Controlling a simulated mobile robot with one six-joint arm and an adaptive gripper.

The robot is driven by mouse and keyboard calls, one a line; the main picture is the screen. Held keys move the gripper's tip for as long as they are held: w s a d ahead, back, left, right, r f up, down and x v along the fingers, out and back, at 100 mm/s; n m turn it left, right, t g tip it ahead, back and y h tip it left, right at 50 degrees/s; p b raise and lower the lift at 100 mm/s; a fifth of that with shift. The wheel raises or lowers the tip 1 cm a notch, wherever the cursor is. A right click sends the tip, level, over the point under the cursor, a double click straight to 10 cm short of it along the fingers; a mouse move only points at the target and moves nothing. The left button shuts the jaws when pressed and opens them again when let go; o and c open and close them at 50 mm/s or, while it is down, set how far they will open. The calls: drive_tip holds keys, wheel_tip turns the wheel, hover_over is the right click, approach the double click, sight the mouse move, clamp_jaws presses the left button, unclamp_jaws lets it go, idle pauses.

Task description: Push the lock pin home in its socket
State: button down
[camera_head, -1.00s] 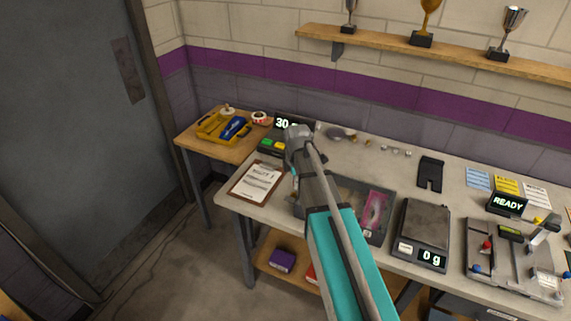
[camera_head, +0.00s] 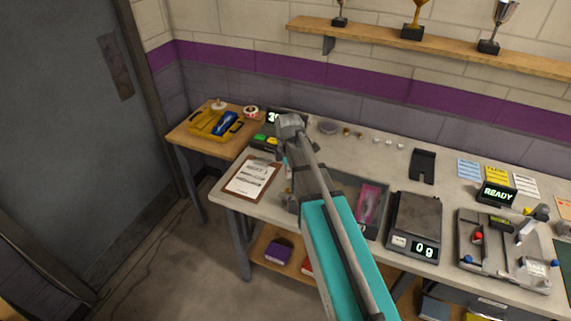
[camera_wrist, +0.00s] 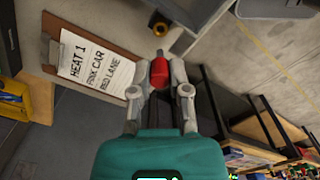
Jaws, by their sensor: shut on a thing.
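My gripper (camera_wrist: 160,92) is shut on a small red piece with a grey tip, which looks like the lock pin (camera_wrist: 159,72). The tip points away from the palm. In the head view my own arm hides the fingers and the pin. A track fixture (camera_head: 482,262) with red and blue knobs lies at the right of the bench, well away from my gripper. I cannot make out the pin's socket.
A clipboard (camera_head: 252,177) lies at the bench's left end; its sheet reads heat 1, pink car, red lane. A grey tray (camera_head: 377,231) holds a pink item. A scale (camera_head: 415,220) reads 0 g. A READY display (camera_head: 496,194) stands behind the fixture.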

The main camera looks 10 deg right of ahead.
drive_tip(key=shift+r+p, duration=0.55)
drive_tip(key=shift+r, duration=0.4)
drive_tip(key=shift+f, duration=0.15)
drive_tip(key=b, duration=0.6)
hover_over(287, 191)
drive_tip(key=shift+s+f, duration=0.1)
drive_tip(key=shift+f, duration=2.7)
drive_tip(key=shift+f+b, duration=1.35)
drive_tip(key=shift+f, duration=0.05)
drive_tip(key=c, duration=0.5)
unclamp_jaws()
drive_tip(key=shift+r, duration=0.15)
wheel_tip(287, 191, up, 8)
drive_tip(key=p, duration=0.8)
drive_tip(key=shift+r+p, duration=0.15)
drive_tip(key=shift+p, duration=0.15)
